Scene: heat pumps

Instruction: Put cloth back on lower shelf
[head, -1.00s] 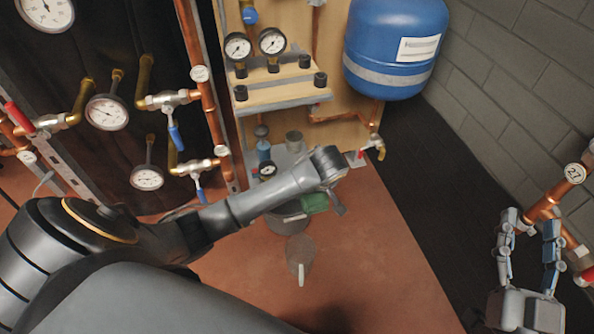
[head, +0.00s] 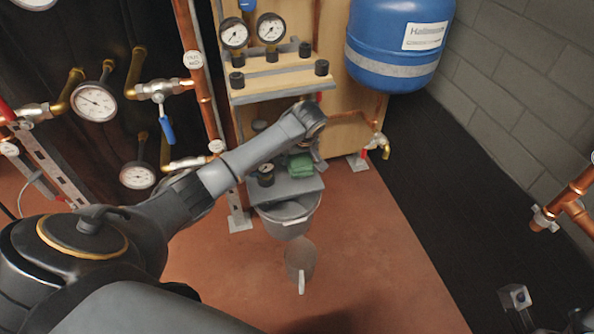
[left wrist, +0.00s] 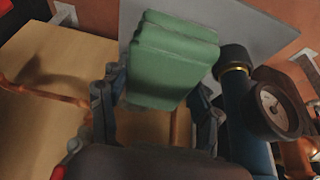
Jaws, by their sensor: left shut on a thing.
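The green folded cloth (head: 301,164) is over the right part of the grey lower shelf (head: 285,190) in the head view. My left gripper (left wrist: 157,105) is shut on the cloth, which stands out large between and beyond the fingers in the left wrist view (left wrist: 170,62). In the head view my left forearm and wrist hide most of that gripper. I cannot tell whether the cloth touches the shelf. My right gripper (head: 545,310) shows only in part at the bottom right corner; its jaws are cut off.
A pressure gauge (head: 265,174) stands on the shelf left of the cloth, and shows close beside it in the left wrist view (left wrist: 274,109). A grey bucket (head: 290,215) is below the shelf. A brass tap (head: 379,146) is to the right. An upper shelf (head: 280,84) is above.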

